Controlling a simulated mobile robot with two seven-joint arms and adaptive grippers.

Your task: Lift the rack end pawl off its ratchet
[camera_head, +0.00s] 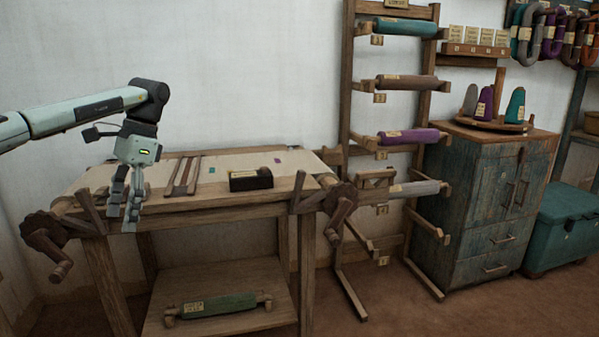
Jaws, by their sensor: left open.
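A wooden bench with cloth (240,168) on it has a toothed ratchet and crank at each end. At the end nearer the rack, a dark ratchet (339,199) sits at the corner, with a wooden pawl (299,190) beside it; whether they touch is too small to tell. At the left end are another ratchet (42,226) and a pawl lever (91,212). My left gripper (124,209) is open and points down over the bench's left front edge, just right of that left pawl and far from the rack end pawl. Nothing shows between its fingers. My right gripper is out of view.
A dark labelled block (250,180) and wooden sticks (183,176) lie on the bench. A green roll (220,305) lies on the lower shelf. The wooden rack (346,95) with several rolls stands close to the right end. A blue cabinet (480,190) stands beyond it.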

